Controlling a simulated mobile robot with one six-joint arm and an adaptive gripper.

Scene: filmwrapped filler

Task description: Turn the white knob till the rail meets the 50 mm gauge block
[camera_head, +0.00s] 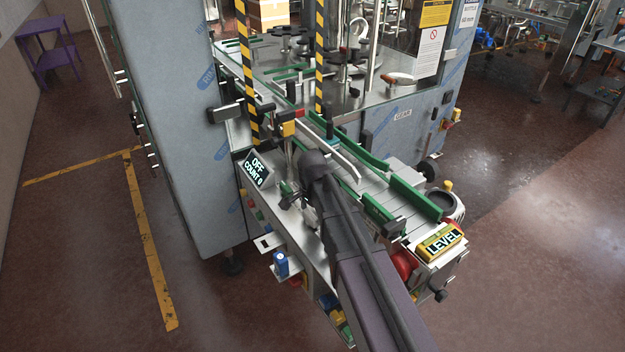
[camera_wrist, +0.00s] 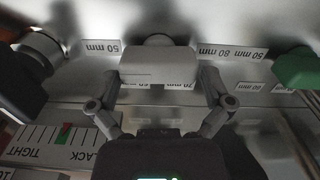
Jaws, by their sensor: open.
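In the wrist view my gripper (camera_wrist: 158,78) is open, one finger on each side of a white rounded block (camera_wrist: 150,64). This block looks like the white knob, with a paler round part behind it; I cannot tell whether the fingers touch it. A plate marked 50 mm (camera_wrist: 100,47) stands to its left, but I cannot tell whether it is the gauge block. Green guide rails (camera_head: 415,198) line the conveyor in the head view. Which rail the knob moves, and any gap to the block, cannot be told. My arm hides the knob in the head view.
A TIGHT/SLACK scale (camera_wrist: 62,140) is at lower left, a green part (camera_wrist: 296,68) at right. A LEVEL box (camera_head: 440,242) and an OFF display (camera_head: 257,169) flank my arm. Open floor (camera_head: 540,290) lies right.

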